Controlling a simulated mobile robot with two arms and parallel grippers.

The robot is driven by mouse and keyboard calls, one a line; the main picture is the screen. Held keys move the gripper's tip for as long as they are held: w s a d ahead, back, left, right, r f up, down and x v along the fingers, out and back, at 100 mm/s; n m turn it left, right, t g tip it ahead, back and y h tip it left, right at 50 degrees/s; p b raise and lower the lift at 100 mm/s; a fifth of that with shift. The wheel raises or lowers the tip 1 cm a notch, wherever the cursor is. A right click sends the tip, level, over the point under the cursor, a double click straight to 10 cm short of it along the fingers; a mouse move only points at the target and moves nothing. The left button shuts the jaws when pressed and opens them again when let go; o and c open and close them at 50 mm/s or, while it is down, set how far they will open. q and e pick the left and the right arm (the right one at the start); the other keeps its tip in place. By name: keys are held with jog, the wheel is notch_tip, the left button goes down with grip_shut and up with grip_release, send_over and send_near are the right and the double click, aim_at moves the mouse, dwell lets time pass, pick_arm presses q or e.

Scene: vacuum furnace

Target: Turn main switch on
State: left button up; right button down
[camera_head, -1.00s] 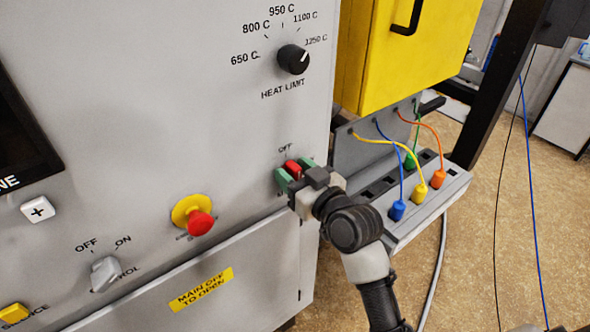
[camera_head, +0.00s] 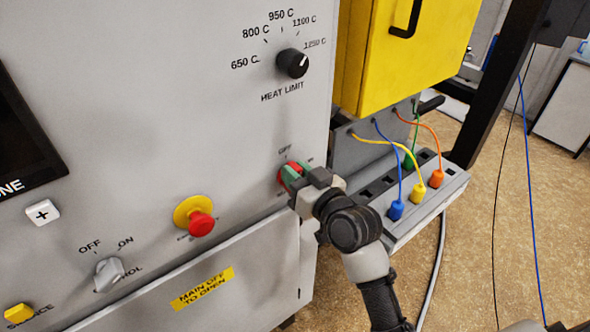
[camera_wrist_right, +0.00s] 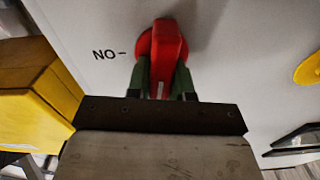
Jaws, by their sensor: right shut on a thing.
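The fingers partly hide the switch. My left gripper is not in view.
A red emergency button (camera_head: 200,222) on a yellow collar is left of the switch. The heat limit knob (camera_head: 292,63) is above. A yellow box (camera_head: 405,55) and a grey socket strip (camera_head: 440,193) with coloured plugs are close on the right.

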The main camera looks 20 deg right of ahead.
jog(key=m+p, duration=0.2)
jog(key=m, duration=0.1)
jog(key=m+p, duration=0.1)
jog(key=shift+w+d+r, duration=0.1)
jog(key=shift+d, duration=0.2)
jog(key=m+p, duration=0.1)
jog(key=m, duration=0.1)
jog(key=m+p, duration=0.1)
jog(key=m, duration=0.1)
jog(key=shift+d+f, duration=0.2)
jog(key=m, duration=0.1)
jog(key=m+p, duration=0.1)
jog(key=m, duration=0.2)
jog(key=shift+w+d+f+p, duration=0.15)
jog(key=shift+f+p, duration=0.15)
jog(key=shift+p, duration=0.1)
jog(key=shift+f+m+p, duration=0.2)
jog(key=shift+m+p, duration=0.1)
jog(key=shift+m, duration=0.75)
jog(key=shift+f+m+p, duration=0.15)
jog(key=shift+m+p, duration=0.15)
jog(key=shift+m, duration=0.75)
jog(key=c, duration=1)
grip_release()
jog(key=shift+f, duration=0.1)
